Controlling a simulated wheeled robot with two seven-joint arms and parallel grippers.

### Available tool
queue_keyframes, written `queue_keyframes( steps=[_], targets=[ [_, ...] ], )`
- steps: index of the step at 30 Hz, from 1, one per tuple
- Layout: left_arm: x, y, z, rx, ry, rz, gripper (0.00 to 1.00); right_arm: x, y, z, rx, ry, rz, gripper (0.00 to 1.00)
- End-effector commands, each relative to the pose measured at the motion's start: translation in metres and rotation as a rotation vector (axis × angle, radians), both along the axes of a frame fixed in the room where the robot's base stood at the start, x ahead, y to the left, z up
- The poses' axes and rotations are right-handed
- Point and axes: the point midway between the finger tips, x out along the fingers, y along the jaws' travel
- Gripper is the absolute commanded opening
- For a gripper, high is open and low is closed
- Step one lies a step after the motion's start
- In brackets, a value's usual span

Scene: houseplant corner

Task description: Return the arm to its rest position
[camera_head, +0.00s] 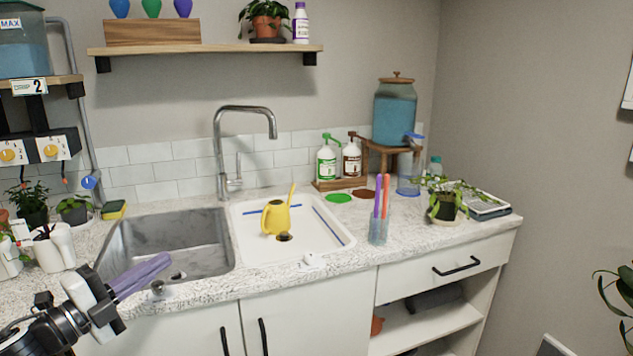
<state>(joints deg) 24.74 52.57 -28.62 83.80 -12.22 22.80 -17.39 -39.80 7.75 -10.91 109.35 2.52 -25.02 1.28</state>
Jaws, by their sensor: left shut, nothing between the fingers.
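My left gripper (156,272) shows at the lower left, its arm coming in from the left edge. Its purple fingers are shut with nothing between them. They show in front of the near-left part of the metal sink basin (190,238). My right gripper is not in view.
A yellow watering can (276,218) stands in the white sink basin (318,228) beside the metal one. The tall faucet (222,150) rises behind. A clear cup with colored sticks (378,230) and a potted plant (445,207) stand to the right. White pitchers (55,250) stand at left.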

Motion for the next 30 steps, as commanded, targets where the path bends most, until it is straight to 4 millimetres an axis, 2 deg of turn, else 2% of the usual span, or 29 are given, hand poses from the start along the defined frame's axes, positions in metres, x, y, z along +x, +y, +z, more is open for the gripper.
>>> queue_keyframes(
  steps=[3, 7, 11, 15, 17, 18, 21, 25, 27, 30],
  targets=[
    [-0.01, -0.02, -0.038, -0.097, 0.09, 0.016, 0.0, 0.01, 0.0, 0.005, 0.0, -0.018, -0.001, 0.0],
    [-0.027, -0.042, -0.086, -0.226, 0.213, 0.051, 0.0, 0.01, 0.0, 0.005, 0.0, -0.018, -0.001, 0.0],
    [-0.062, -0.07, -0.152, -0.408, 0.402, 0.125, 0.0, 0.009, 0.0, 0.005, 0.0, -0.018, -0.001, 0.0],
    [-0.125, -0.098, -0.233, -0.647, 0.667, 0.264, 0.0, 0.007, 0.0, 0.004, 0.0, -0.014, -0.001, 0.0],
    [-0.158, -0.108, -0.263, -0.746, 0.779, 0.335, 0.0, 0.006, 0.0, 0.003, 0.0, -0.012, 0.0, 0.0],
    [-0.181, -0.114, -0.283, -0.807, 0.853, 0.388, 0.0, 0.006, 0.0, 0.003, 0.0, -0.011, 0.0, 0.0],
    [-0.238, -0.125, -0.322, -0.946, 1.022, 0.52, 0.0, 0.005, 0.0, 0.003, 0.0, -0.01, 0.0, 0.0],
    [-0.299, -0.134, -0.354, -1.074, 1.185, 0.67, 0.0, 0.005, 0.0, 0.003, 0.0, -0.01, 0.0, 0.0],
    [-0.323, -0.137, -0.363, -1.118, 1.24, 0.726, 0.0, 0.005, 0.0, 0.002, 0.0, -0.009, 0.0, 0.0],
    [-0.342, -0.14, -0.37, -1.153, 1.286, 0.777, 0.0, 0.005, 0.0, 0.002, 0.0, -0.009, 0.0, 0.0]
  ],
)
